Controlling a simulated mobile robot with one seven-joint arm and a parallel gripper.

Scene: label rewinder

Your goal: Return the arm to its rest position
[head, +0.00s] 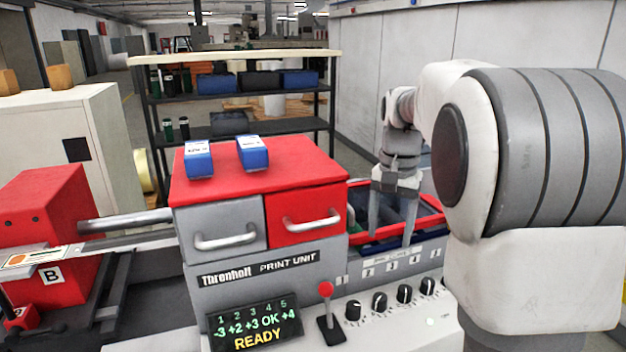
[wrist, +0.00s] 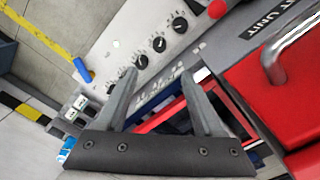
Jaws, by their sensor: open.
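My gripper (head: 391,222) is open in the head view, with its two fingers pointing down over the red-rimmed tray at the right of the print unit (head: 222,273). It also shows in the wrist view (wrist: 163,95), with nothing visible between its fingers. My arm comes in from the right of the head view and is bent at the elbow. The red-rimmed tray (head: 432,214) is partly hidden behind the fingers. I cannot tell the exact height of the fingertips above the tray or the panel edge.
Two blue boxes (head: 198,159) (head: 252,153) stand on the print unit's red top. A red-knobbed lever (head: 326,306) and several black knobs (head: 380,302) are on the front panel close to my arm. A loaded shelf (head: 240,99) stands behind. Floor shows at the left of the wrist view.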

